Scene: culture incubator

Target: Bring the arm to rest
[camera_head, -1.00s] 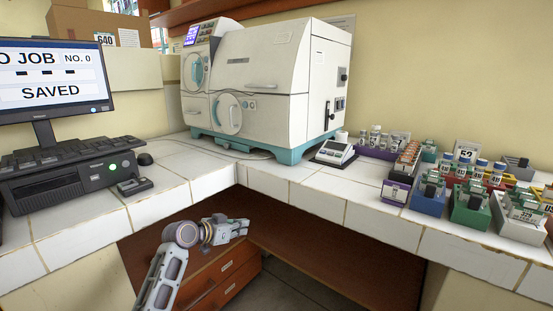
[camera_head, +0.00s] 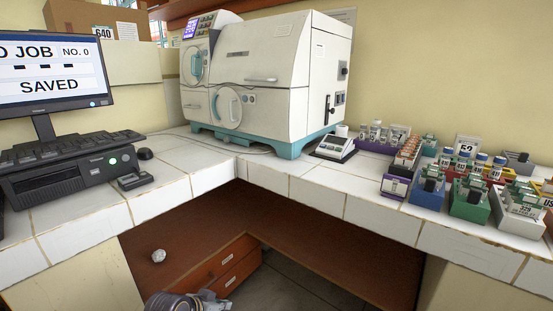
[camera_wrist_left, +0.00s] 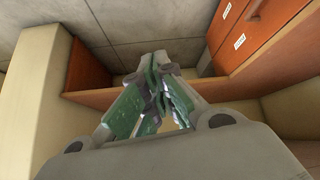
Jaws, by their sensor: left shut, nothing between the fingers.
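My left gripper (camera_wrist_left: 157,80) shows in the left wrist view, with its green-padded fingers together and nothing held. It hangs in the space below the worktop, near the wooden drawers (camera_wrist_left: 262,35). In the head view only a grey piece of my left arm shows at the bottom edge, and I cannot make out the fingers there. My right arm and gripper are in neither view.
A white-tiled worktop (camera_head: 290,187) bends around a corner above red-brown drawers (camera_head: 228,262). On it stand a monitor (camera_head: 50,75), a keyboard (camera_head: 75,147), a white incubator (camera_head: 270,85) and several coloured racks of vials (camera_head: 428,190). A small whitish thing (camera_head: 158,256) sits below.

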